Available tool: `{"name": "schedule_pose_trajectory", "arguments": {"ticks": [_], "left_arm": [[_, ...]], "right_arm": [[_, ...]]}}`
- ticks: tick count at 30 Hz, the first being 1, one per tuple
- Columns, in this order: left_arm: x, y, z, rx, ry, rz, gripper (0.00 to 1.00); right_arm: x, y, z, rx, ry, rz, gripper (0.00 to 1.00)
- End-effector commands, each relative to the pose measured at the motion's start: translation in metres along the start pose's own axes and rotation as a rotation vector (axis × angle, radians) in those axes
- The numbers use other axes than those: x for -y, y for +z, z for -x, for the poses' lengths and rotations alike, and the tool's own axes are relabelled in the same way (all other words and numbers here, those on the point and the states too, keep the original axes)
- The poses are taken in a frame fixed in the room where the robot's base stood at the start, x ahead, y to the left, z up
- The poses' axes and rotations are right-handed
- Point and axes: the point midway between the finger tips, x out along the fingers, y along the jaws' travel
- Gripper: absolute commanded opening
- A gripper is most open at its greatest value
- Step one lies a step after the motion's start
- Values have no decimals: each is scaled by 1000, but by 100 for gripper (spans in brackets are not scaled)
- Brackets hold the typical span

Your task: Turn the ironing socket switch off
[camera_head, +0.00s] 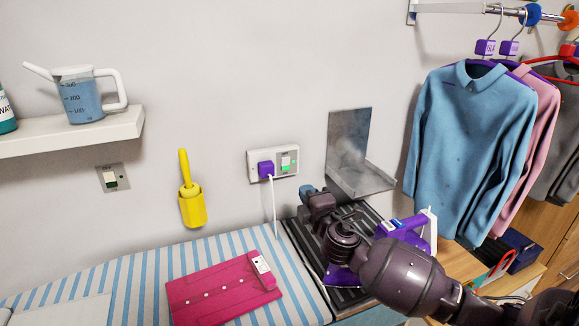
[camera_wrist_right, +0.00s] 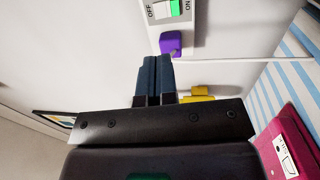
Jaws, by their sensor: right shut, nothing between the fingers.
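The white ironing socket (camera_head: 252,164) is on the wall above the striped ironing board, with a purple plug (camera_head: 266,170) in its left part. Its switch (camera_head: 286,160) is on the right part and shows white and green. In the right wrist view the switch (camera_wrist_right: 166,8) sits between the words OFF and ON, its green part on the ON side; the plug (camera_wrist_right: 170,43) is just beyond the fingers. My right gripper (camera_head: 306,190) is shut and empty, below and right of the socket, apart from the switch. Its fingers show in the wrist view (camera_wrist_right: 155,62). My left gripper is out of view.
A white cord (camera_head: 274,210) hangs from the plug. A metal bracket (camera_head: 349,140) stands right of the socket, near my arm. A purple iron (camera_head: 340,276) is partly hidden behind my arm. A yellow holder (camera_head: 192,207) and another wall switch (camera_head: 112,178) are to the left.

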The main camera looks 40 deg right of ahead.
Motion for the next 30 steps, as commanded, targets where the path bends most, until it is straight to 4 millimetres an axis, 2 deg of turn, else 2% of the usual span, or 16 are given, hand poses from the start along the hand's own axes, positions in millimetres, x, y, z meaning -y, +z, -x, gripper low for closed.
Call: {"name": "schedule_pose_trajectory", "arguments": {"ticks": [18, 24, 30], "left_arm": [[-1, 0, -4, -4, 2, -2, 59], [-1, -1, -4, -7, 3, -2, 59], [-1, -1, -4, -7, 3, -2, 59]], "right_arm": [[-1, 0, -98, 1, 2, 1, 0], [0, 0, -117, 0, 1, 0, 0], [0, 0, -124, 1, 1, 0, 0]]}}
